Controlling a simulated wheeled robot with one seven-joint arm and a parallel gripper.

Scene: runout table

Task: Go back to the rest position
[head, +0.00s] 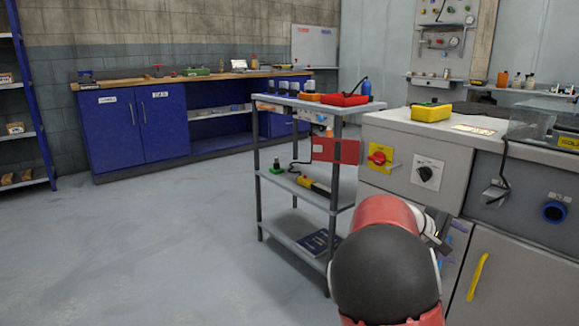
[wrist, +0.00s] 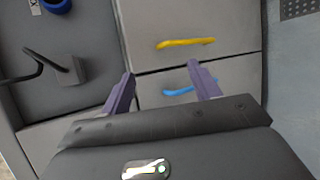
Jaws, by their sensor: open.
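My gripper (wrist: 160,88) is open and empty in the wrist view, with its two purple fingers spread apart. Beyond the fingers is the grey cabinet front (wrist: 190,18), with a yellow handle (wrist: 186,43) and a blue handle (wrist: 178,91). The blue handle shows between the fingers; I cannot tell how far it is from them. In the head view my red and black arm fills the lower middle, in front of the grey cabinet (head: 520,260), and hides most of my gripper. The yellow handle also shows in the head view (head: 477,277).
A grey shelf trolley (head: 296,187) stands left of the cabinet with tools on its shelves. On the cabinet top is a yellow box (head: 431,112). A blue workbench (head: 135,125) stands along the back wall. The floor (head: 150,250) at the left is clear.

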